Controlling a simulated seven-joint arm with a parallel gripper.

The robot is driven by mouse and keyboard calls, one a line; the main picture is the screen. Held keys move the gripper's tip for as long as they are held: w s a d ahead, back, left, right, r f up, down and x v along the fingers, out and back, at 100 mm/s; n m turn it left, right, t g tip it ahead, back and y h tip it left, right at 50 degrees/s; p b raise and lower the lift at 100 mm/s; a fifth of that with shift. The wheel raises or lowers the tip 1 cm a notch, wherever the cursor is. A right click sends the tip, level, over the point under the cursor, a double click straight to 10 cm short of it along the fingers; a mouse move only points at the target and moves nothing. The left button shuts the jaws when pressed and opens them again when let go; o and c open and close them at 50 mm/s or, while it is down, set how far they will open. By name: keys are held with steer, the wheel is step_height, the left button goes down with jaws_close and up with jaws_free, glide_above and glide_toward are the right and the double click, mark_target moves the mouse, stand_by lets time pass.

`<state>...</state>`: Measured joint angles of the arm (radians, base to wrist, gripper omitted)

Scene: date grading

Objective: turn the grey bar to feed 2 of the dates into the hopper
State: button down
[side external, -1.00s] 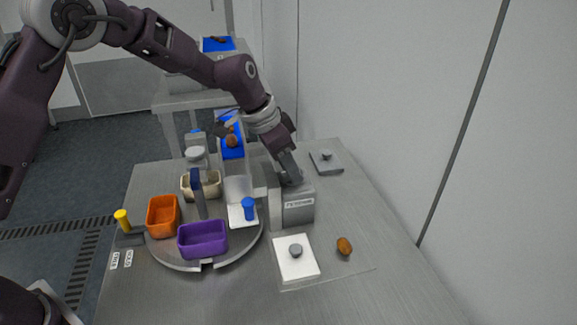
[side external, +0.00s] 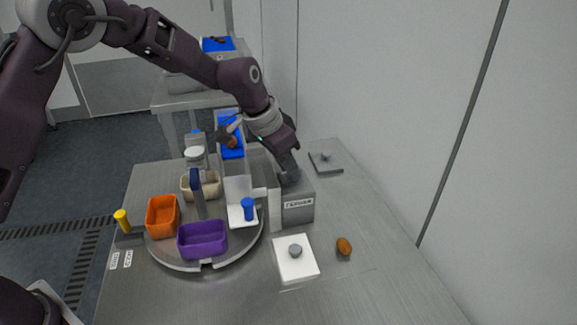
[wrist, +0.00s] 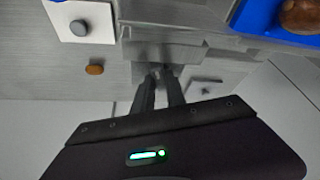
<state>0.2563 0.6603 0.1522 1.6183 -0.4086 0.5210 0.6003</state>
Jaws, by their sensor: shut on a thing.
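My gripper (side external: 290,180) reaches down to the top of the grey labelled box (side external: 298,208). In the wrist view my gripper (wrist: 160,72) has its fingers close together on the grey bar (wrist: 165,52), which is mostly hidden in the side view. A blue-lined chute (side external: 226,118) slopes down behind the turntable, with a brown date (side external: 231,143) on it; the date also shows large in the wrist view (wrist: 300,15). Which part is the hopper is not clear. Another date (side external: 344,246) lies alone on the table.
A turntable (side external: 180,262) carries an orange bin (side external: 162,216), a purple bin (side external: 203,239) and a beige bin (side external: 187,187). A white plate with a grey knob (side external: 296,262) lies in front of the box. A yellow-topped handle (side external: 122,220) stands at left. The front right table is clear.

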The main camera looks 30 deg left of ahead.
steer(key=n+y, duration=0.2)
steer(key=n, duration=0.3)
steer(key=shift+s+d, duration=0.1)
steer(key=shift+d, duration=0.05)
steer(key=n+y, duration=0.2)
steer(key=n, duration=0.3)
steer(key=shift+d+n, duration=0.1)
steer(key=shift+n, duration=0.2)
steer(key=c, duration=1.4)
jaws_free()
steer(key=shift+o, duration=0.2)
